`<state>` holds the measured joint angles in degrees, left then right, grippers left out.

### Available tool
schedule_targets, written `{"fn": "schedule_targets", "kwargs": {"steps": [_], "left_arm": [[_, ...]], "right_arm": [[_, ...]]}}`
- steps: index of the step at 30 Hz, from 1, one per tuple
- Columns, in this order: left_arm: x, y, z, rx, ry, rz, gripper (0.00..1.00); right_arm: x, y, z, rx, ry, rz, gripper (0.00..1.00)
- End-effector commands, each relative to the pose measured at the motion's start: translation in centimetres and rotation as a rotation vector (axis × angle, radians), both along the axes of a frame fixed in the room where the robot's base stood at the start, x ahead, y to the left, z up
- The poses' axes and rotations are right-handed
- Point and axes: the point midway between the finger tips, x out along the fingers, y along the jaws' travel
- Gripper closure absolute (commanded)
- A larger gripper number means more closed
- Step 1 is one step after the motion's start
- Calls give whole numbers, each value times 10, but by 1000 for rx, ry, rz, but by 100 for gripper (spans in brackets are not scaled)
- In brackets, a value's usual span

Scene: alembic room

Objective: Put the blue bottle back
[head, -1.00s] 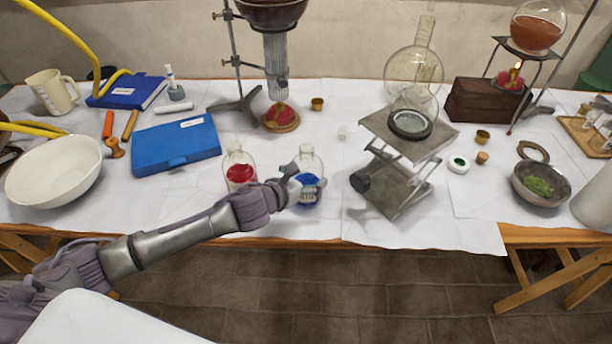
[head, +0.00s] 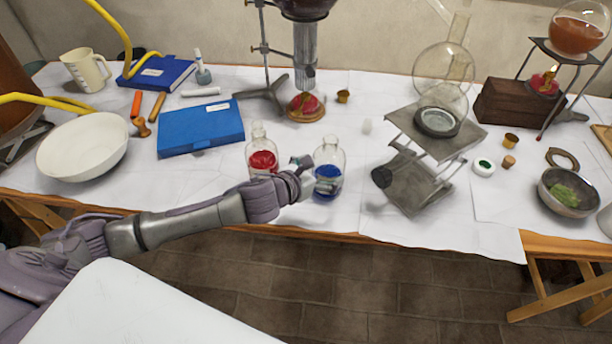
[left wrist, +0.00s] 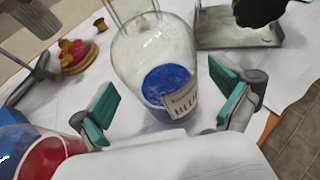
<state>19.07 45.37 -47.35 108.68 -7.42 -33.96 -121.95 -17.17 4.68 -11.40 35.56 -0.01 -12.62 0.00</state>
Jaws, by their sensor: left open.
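The blue bottle (head: 328,168), clear glass with blue content, stands upright on the white-covered table near the front edge. It also shows in the left wrist view (left wrist: 165,75), with a label on its front. My left gripper (head: 312,178) is open at the bottle's near left side. In the left wrist view its teal-padded fingers (left wrist: 165,112) are spread to the left and right of the bottle, apart from it. A similar bottle with red content (head: 262,155) stands just left; it shows in the wrist view (left wrist: 38,155) too. My right gripper is out of view.
A metal lab jack (head: 425,160) bearing a round flask stands right of the blue bottle. A blue box (head: 200,128) and a white bowl (head: 82,150) lie left. A stand base (head: 265,92) is behind. Bare white cover lies behind the bottles.

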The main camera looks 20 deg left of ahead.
Motion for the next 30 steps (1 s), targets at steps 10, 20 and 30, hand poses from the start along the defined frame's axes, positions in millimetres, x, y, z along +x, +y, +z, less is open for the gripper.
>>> {"fn": "schedule_targets", "kwargs": {"steps": [10, 20, 30], "left_arm": [[-64, 21, 26, 3, 2, 0, 0], [-81, 26, 35, 0, 0, 1, 0], [-80, 25, 35, -1, 0, 0, 0]], "right_arm": [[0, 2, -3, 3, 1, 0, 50], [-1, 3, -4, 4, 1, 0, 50], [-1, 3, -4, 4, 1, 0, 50]]}}
